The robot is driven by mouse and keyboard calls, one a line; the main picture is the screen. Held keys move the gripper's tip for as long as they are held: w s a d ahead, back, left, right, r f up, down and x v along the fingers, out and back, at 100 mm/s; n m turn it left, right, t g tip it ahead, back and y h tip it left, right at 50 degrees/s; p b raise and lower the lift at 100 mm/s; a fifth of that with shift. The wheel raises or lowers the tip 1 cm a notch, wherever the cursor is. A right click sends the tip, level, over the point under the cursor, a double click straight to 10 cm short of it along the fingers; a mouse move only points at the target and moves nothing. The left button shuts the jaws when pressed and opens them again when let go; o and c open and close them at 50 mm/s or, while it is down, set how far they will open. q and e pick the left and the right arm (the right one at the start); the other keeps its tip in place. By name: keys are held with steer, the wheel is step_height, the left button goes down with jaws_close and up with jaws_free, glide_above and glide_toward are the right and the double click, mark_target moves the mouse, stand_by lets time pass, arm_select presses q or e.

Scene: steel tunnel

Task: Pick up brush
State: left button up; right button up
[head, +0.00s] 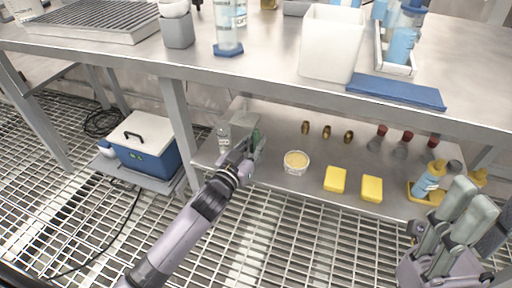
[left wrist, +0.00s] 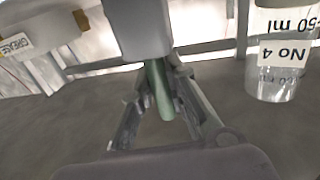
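The brush shows as a green handle (left wrist: 158,88) in the left wrist view, where the picture is upside down. The handle stands out of a grey cup (left wrist: 139,28), and the cup hides the rest. In the head view the gripper largely covers it. My left gripper (head: 248,158) is at the left end of the lower shelf, with its fingers on either side of the handle. The fingers (left wrist: 162,95) are close to it, but I cannot tell whether they press on it. My right gripper (head: 462,205) is apart from it at the right, its fingers parted and empty.
A clear labelled beaker (left wrist: 275,70) stands beside the cup. The lower shelf (head: 285,203) also holds a round tub (head: 296,162), yellow sponges (head: 335,179) and bottles (head: 429,178). The tabletop edge (head: 270,92) overhangs the shelf. A blue cooler (head: 148,152) stands at the left.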

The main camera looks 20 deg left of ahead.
arm_select(q)
jaws_close()
